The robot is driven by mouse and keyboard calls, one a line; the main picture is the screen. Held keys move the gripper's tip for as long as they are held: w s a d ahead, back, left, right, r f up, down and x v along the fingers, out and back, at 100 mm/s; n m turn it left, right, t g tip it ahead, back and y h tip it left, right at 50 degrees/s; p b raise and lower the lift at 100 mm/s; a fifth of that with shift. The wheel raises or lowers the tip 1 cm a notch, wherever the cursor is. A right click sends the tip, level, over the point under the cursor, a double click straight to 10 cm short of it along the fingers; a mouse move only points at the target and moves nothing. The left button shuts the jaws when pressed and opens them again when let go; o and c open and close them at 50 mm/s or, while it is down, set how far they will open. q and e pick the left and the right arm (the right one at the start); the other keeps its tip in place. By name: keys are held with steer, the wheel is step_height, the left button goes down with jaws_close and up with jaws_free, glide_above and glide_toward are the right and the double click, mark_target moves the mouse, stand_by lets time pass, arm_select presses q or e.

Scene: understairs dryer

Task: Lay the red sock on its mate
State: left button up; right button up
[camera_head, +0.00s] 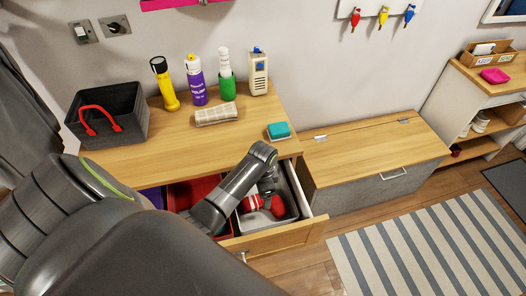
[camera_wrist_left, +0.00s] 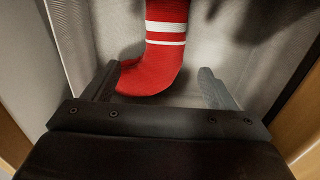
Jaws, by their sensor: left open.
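A red sock with white stripes (camera_wrist_left: 165,60) lies in a pale tray (camera_wrist_left: 215,50) in the left wrist view, its rounded end toward my gripper. My left gripper (camera_wrist_left: 160,90) is open, with one finger on each side of the rounded end and nothing clamped. In the head view, red striped cloth (camera_head: 250,203) and a plain red piece (camera_head: 278,207) show in the right part of the open drawer (camera_head: 272,238). My arm partly hides them, and I cannot tell whether they are one sock or two. My right gripper is not in view.
A red bin (camera_head: 190,192) sits beside the tray in the drawer. A low bench (camera_head: 375,145) stands right. A striped rug (camera_head: 425,240) covers open floor.

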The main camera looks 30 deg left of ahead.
arm_select(q)
step_height(320, 180, up, 8)
steer(key=shift+r, duration=0.2)
steer(key=shift+r, duration=0.1)
stand_by(0.5)
